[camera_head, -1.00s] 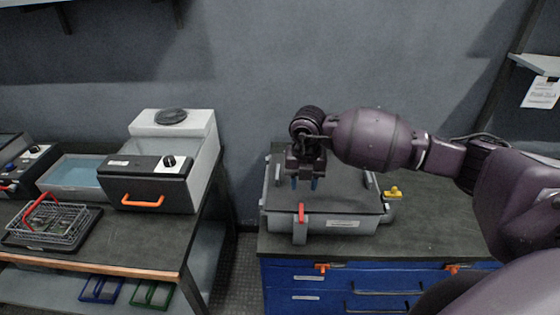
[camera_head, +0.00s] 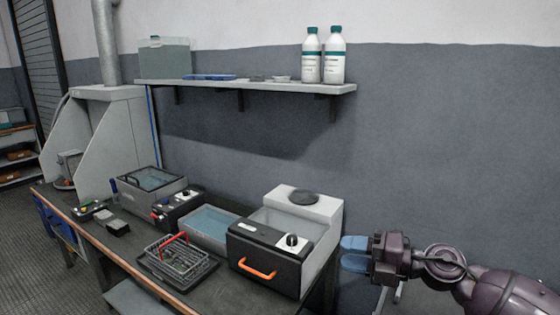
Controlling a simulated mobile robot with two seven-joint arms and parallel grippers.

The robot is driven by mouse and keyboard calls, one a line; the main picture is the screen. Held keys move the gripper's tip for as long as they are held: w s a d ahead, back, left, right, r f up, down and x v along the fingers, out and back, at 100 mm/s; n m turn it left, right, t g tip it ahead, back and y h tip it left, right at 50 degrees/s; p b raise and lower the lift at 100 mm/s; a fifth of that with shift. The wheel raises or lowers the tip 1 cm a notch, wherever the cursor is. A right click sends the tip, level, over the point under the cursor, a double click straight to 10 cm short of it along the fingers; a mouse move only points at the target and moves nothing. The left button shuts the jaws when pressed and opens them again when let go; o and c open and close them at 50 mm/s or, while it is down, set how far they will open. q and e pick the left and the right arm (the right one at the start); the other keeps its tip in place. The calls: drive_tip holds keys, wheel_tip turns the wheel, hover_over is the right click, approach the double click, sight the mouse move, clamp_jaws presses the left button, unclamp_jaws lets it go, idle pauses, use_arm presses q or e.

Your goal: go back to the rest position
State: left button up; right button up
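My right gripper (camera_head: 354,254) shows at the lower right, with its arm coming in from the right edge. Its two blue fingertips point left and stand apart, with nothing seen between them. In the picture it is just right of the grey machine with the orange handle (camera_head: 258,271). My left gripper is not in view.
A workbench (camera_head: 118,258) holds a wire basket with a red handle (camera_head: 181,260), a blue-filled tray (camera_head: 208,224) and a lidded bath (camera_head: 150,185). A wall shelf (camera_head: 240,88) carries two white bottles (camera_head: 334,58) and a glass tank (camera_head: 165,58). The wall right of the bench is bare.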

drive_tip(key=s+d+f+m+t+h, duration=0.2)
drive_tip(key=d+f+m+t+h, duration=0.4)
drive_tip(key=m, duration=0.5)
drive_tip(key=s+d+f+m+t+h, duration=0.2)
drive_tip(key=d+f+m+t+h, duration=0.15)
drive_tip(key=f+m+h, duration=0.6)
drive_tip(key=s+d+f+m+g, duration=0.2)
drive_tip(key=s+f+m, duration=0.3)
drive_tip(key=s+f, duration=0.3)
drive_tip(key=s+d+f+m+g, duration=0.1)
drive_tip(key=s+f+m, duration=0.4)
drive_tip(key=s, duration=0.7)
wheel_tip(320, 180, down, 3)
drive_tip(key=shift+d+r+m+g, duration=0.15)
drive_tip(key=shift+d+m+g, duration=0.25)
drive_tip(key=shift+g, duration=0.25)
drive_tip(key=shift+s, duration=0.15)
